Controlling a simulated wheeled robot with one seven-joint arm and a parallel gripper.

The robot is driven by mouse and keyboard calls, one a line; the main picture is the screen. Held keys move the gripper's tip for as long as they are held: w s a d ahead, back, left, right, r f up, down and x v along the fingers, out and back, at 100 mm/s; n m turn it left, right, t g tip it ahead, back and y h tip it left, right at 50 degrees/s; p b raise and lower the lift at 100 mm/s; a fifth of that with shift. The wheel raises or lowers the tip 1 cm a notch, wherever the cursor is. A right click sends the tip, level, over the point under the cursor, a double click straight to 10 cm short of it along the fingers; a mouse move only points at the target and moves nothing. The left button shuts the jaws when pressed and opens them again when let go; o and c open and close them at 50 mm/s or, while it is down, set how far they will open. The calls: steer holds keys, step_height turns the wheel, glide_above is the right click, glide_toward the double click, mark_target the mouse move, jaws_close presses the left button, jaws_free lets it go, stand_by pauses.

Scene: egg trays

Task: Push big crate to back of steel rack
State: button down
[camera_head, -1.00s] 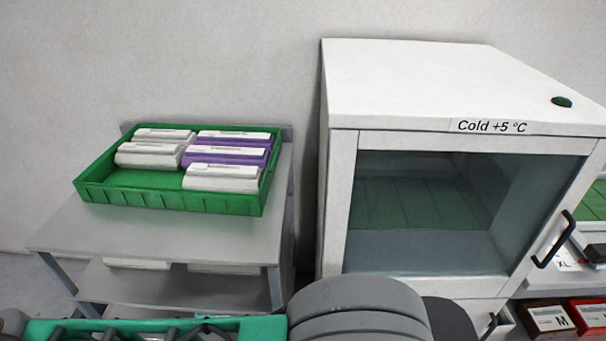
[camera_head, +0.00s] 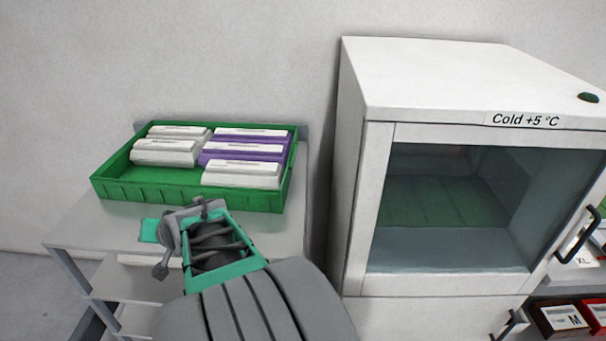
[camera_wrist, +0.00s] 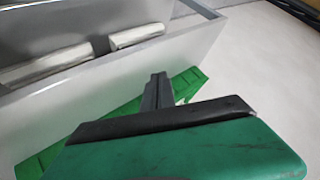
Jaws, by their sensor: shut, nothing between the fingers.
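The big green crate (camera_head: 185,196) sits on the top shelf of the grey steel rack (camera_head: 85,222), near the wall. It holds several white and purple egg cartons (camera_head: 240,173), with a bare patch of crate floor at front left. My gripper (camera_head: 200,206) is shut and empty, just in front of the crate's near wall. Whether it touches the wall I cannot tell. In the wrist view my shut fingers (camera_wrist: 158,85) point toward the green crate wall (camera_wrist: 188,82), which is partly hidden behind them and my gripper's body.
A white cold cabinet (camera_head: 353,190) marked "Cold +5 °C" stands close to the right of the rack, with a glass door and dark handle. White cartons (camera_wrist: 45,65) lie on a lower shelf. Small labelled boxes (camera_head: 565,318) stand at far right. The bare wall is behind.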

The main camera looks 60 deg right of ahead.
steer(key=d+m+h, duration=0.1)
steer(key=d, duration=0.3)
steer(key=s+d+m+t+h, duration=0.1)
steer(key=d+m, duration=0.1)
steer(key=d, duration=0.1)
steer(key=d+m, duration=0.2)
steer(key=d, duration=0.2)
steer(key=shift+s+d+r+t+h, duration=0.1)
steer(key=shift+s+d+t+h, duration=0.2)
steer(key=shift+s+t+h, duration=0.1)
steer(key=s+d+r+m+g+h+b, duration=0.1)
steer(key=s+d+m+h+b, duration=0.1)
steer(key=s+d+m+h, duration=1.25)
steer(key=s+d+f+g+y, duration=0.3)
steer(key=s+d+y, duration=0.1)
steer(key=s+d, duration=0.4)
steer(key=w+d+p, duration=0.2)
steer(key=w+d, duration=0.1)
steer(key=w+d+p, duration=0.2)
steer(key=w+d, duration=0.1)
steer(key=w, duration=0.1)
steer(key=shift+w+d, duration=0.1)
steer(key=shift+d, duration=0.15)
steer(key=shift+w+a, duration=0.1)
steer(key=shift+w, duration=0.2)
steer(key=shift+m, duration=0.25)
steer(key=shift+w+f, duration=0.1)
